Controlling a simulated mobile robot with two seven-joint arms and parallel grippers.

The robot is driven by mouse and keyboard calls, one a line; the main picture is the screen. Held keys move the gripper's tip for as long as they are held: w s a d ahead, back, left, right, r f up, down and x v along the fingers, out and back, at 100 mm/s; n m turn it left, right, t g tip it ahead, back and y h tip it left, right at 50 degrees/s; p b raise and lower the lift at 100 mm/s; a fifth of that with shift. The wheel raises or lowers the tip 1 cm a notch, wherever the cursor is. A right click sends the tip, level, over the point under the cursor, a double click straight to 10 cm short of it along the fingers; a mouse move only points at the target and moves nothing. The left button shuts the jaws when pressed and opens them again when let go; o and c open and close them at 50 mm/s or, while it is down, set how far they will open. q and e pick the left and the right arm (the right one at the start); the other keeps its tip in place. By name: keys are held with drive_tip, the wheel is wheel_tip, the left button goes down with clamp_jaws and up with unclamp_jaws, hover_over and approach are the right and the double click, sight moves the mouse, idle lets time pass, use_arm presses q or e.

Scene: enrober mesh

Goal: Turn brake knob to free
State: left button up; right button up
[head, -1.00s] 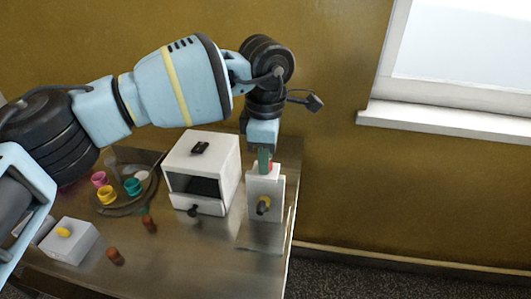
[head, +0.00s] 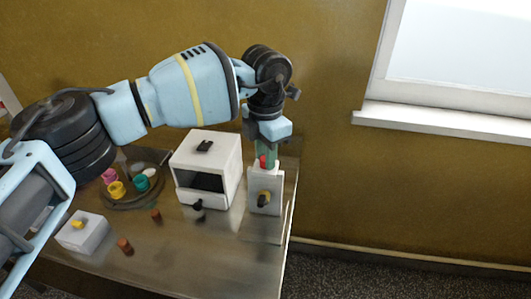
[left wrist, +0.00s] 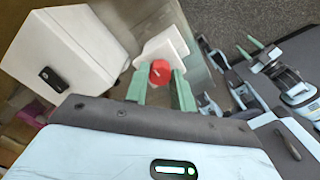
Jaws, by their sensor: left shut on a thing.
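A white upright box (head: 253,205) stands near the right edge of the metal table. A red knob (head: 263,161) sits on its top, and a dark knob with a yellow part (head: 264,198) is on its front. My left gripper (head: 265,155) points down from above, with its green fingers around the red knob. In the left wrist view the red knob (left wrist: 160,72) is between the two fingers (left wrist: 160,88), shut on it. My right gripper (left wrist: 250,48) shows small at the right of the left wrist view, its green fingertips apart. It is not in the head view.
A white cabinet (head: 225,160) with an open front stands left of the box. A round tray (head: 150,200) with coloured cups is further left.

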idle(0.3)
use_arm(q)
drive_tip(key=o, duration=1)
drive_tip(key=shift+r+b, duration=0.35)
drive_tip(key=shift+r, duration=3.55)
drive_tip(key=shift+d, duration=0.1)
